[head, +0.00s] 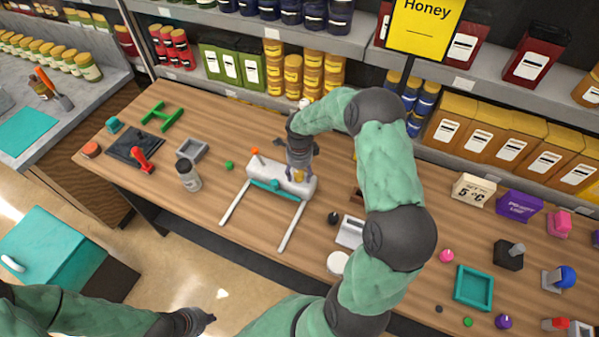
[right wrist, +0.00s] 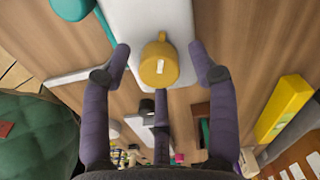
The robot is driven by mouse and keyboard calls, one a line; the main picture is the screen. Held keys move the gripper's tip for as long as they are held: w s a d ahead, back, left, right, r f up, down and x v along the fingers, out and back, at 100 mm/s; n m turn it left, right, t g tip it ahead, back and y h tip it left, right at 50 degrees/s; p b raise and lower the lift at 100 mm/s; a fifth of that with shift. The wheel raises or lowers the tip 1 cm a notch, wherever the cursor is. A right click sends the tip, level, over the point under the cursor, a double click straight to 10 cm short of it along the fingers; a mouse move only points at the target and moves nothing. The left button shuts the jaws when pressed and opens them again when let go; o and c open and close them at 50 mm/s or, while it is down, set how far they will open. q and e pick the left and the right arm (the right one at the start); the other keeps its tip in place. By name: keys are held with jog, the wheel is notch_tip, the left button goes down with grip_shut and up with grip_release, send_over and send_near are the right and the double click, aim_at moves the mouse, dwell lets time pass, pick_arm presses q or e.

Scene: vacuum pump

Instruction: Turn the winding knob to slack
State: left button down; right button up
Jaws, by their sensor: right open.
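The yellow winding knob (right wrist: 158,70) with a pale mark sits on the white body (right wrist: 147,22) of the device in the right wrist view. In the head view the white device (head: 260,169) stands on the wooden table, with a teal bar, an orange-tipped lever (head: 255,152) and two pale legs. The knob (head: 298,176) shows small there, partly hidden by my gripper. My right gripper (right wrist: 160,58) is open, its purple fingers spread on both sides of the knob with visible gaps. My left gripper (head: 200,319) is low at the bottom left, away from the table; its jaws are unclear.
A grey-lidded jar (head: 188,175), a grey tray (head: 191,150) and a small green piece (head: 229,165) lie left of the device. A black knob (head: 333,218) and a white box (head: 350,232) lie to its right. Stocked shelves stand behind.

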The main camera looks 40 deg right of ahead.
jog(key=c, duration=1.1)
jog(key=shift+c, duration=0.2)
jog(key=shift+f+n+b, duration=0.1)
jog(key=shift+n+b, duration=0.2)
jog(key=shift+n, duration=0.1)
